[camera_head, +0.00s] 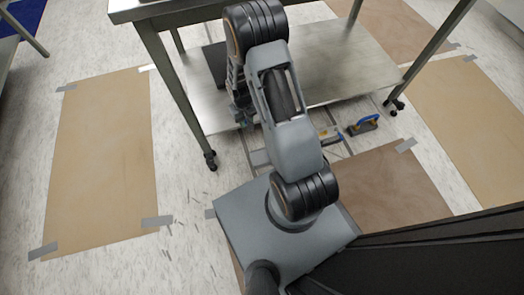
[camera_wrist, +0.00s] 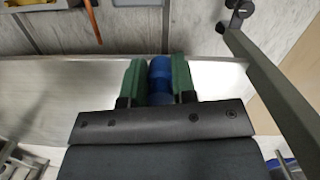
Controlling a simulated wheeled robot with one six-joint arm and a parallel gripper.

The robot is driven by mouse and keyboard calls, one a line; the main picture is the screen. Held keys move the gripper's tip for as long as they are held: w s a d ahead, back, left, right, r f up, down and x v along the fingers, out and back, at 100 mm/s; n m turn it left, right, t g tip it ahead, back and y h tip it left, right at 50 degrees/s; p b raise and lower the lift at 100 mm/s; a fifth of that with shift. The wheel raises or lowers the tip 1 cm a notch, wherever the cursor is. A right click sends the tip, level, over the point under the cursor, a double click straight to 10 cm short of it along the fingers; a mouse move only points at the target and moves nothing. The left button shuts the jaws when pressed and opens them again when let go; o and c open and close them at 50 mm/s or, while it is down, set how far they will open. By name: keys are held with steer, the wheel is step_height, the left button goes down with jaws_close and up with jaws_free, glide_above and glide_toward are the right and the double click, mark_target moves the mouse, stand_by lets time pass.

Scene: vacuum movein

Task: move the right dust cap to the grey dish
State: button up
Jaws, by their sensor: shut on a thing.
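My gripper (camera_wrist: 158,64) has two green fingers and is shut on a blue, rounded thing (camera_wrist: 160,82), which looks like a dust cap. It sits between the fingers, over or near a steel surface, and the gap below it cannot be judged. I cannot tell from these views whether it is the right-hand cap. In the head view my arm reaches toward the steel table, and the gripper itself is hidden there. I cannot make out the grey dish in either view.
The steel table (camera_head: 175,15) has a lower shelf (camera_head: 345,65) and wheeled legs. A blue-handled tool (camera_head: 363,124) lies on the floor by it. Brown sheets (camera_head: 100,160) are taped to the floor. The wrist view shows the steel surface (camera_wrist: 50,100) and a slanted metal bar (camera_wrist: 275,85) at right.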

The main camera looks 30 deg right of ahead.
steer(key=s+d+f, duration=0.1)
steer(key=s+f, duration=0.1)
steer(key=f, duration=0.7)
steer(key=s+d+f+n+b, duration=0.1)
steer(key=s+d+f, duration=0.1)
steer(key=f, duration=0.7)
steer(key=shift+s+d+n, duration=0.3)
steer(key=shift+s, duration=0.05)
steer(key=shift+n, duration=0.6)
steer(key=f, duration=0.5)
steer(key=shift+s+d+f, duration=0.15)
steer(key=shift+s, duration=0.1)
steer(key=shift+w+f+n, duration=0.4)
steer(key=shift+w+f, duration=0.25)
steer(key=shift+f, duration=0.35)
steer(key=shift+w+f+b, duration=0.25)
steer(key=shift+w+b, duration=0.05)
steer(key=shift+b, duration=0.15)
steer(key=shift+f+b, duration=1.25)
steer(key=shift+f, duration=0.55)
steer(key=shift+b, duration=0.3)
steer(key=shift+s+d, duration=0.1)
steer(key=shift+f+b, duration=0.55)
steer(key=shift+b, duration=0.15)
